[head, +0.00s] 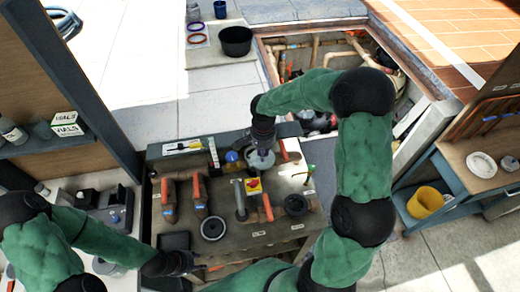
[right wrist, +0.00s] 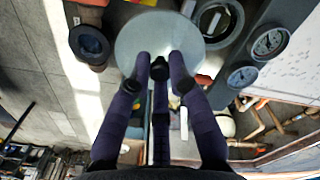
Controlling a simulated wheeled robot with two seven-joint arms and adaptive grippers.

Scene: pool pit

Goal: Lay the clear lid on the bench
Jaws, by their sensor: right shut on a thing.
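The clear lid (right wrist: 140,32) is a pale see-through disc at the top middle of the right wrist view, at my right fingertips. My right gripper (right wrist: 160,64) is shut on it. In the head view my right gripper (head: 262,145) points down over the back of the grey bench (head: 285,238), with the lid (head: 262,160) under its fingers. I cannot tell how far the lid is above the bench. My left gripper (head: 188,264) is at the bench's front left, apart from the lid; its fingers are too small to read.
Orange-handled pipe pieces (head: 200,190), a dark ring (head: 213,228), a red-and-yellow switch (head: 254,185) and a black round part (head: 296,205) crowd the bench. Behind it is an open pit with pipes (head: 315,50).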

